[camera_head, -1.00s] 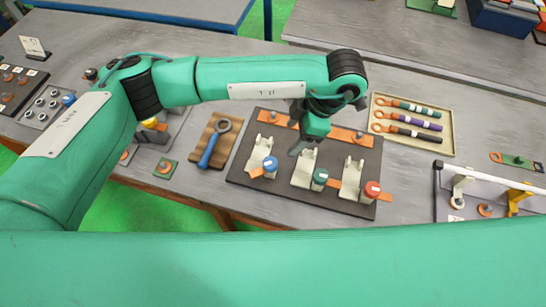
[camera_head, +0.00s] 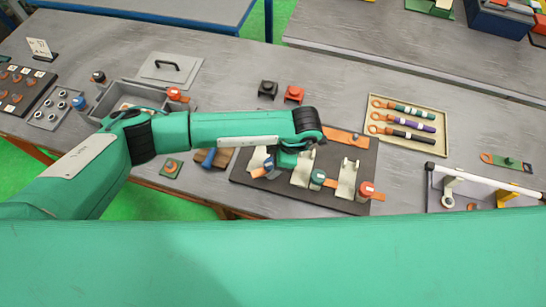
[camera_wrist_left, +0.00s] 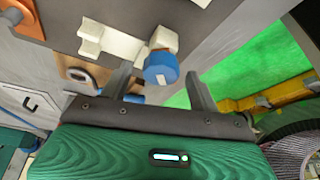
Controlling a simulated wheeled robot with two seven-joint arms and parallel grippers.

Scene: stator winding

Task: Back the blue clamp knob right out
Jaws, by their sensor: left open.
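The blue clamp knob (camera_wrist_left: 161,68) sits on its cream clamp block (camera_wrist_left: 108,42) at the edge of the dark base plate, in the left wrist view. In the head view the blue knob (camera_head: 269,164) is partly hidden by my left wrist. My left gripper (camera_wrist_left: 163,85) is open, with one finger on each side of the blue knob; I cannot tell whether either finger touches it. The green knob (camera_head: 317,178) and the red knob (camera_head: 367,189) sit on the neighbouring clamps of the same dark plate (camera_head: 340,207). My right gripper is not in view.
A tray (camera_head: 444,153) with several striped handled tools lies right of the clamps. A black and a red block (camera_head: 293,94) stand behind the plate. A white-railed fixture (camera_head: 470,171) is at the far right.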

